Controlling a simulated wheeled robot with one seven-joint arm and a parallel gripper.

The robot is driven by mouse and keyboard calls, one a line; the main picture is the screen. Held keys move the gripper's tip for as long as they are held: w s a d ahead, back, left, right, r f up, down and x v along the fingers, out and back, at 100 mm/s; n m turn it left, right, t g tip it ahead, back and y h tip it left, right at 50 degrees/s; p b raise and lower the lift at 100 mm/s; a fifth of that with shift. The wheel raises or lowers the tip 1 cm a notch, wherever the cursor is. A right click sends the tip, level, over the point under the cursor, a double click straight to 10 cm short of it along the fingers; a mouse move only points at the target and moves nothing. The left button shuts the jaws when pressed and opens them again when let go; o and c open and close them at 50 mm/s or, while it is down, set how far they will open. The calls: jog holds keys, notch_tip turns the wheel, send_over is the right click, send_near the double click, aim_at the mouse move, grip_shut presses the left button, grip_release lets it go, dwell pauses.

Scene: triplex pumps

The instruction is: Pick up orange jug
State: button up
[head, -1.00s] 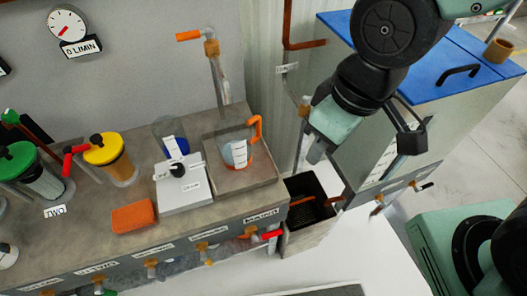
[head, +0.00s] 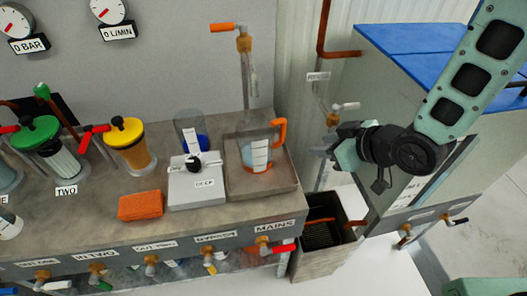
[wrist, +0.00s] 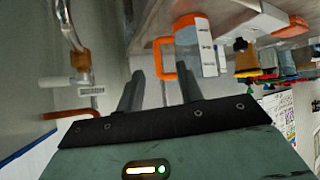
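The orange jug (head: 257,153) is a clear measuring jug with a white scale label, an orange handle and an orange base. It stands upright in the shallow grey tray (head: 287,187) at the right end of the bench, with its handle on the right. My gripper (head: 335,155) is to the right of the jug, apart from it and pointing left. In the wrist view my gripper (wrist: 161,62) is open and empty. The jug (wrist: 196,48) lies beyond the fingers there, its handle (wrist: 160,50) showing between them. The right finger overlaps part of the jug in that view.
A white scale-like box (head: 197,190) with a black knob is left of the tray. A pipe (head: 249,80) with an orange lever rises behind the jug. An orange sponge (head: 140,205) lies further left. A dark open bin (head: 322,235) and a blue-topped cabinet (head: 400,50) are right.

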aim_at(285, 130)
jog(key=d+f+t+y+b, duration=0.4)
jog(key=f+y+b, duration=0.1)
jog(key=f+y, duration=0.15)
jog(key=shift+t, duration=0.3)
jog(key=b+x, duration=1)
jog(key=x, duration=0.1)
jog(key=shift+s+a+r, duration=0.1)
jog(key=shift+s+a, duration=0.1)
jog(key=shift+a, duration=0.1)
jog(key=shift+x, duration=2.95)
jog(key=shift+w+d, duration=0.15)
jog(key=shift+w, duration=0.05)
jog(key=shift+r, duration=0.1)
grip_shut()
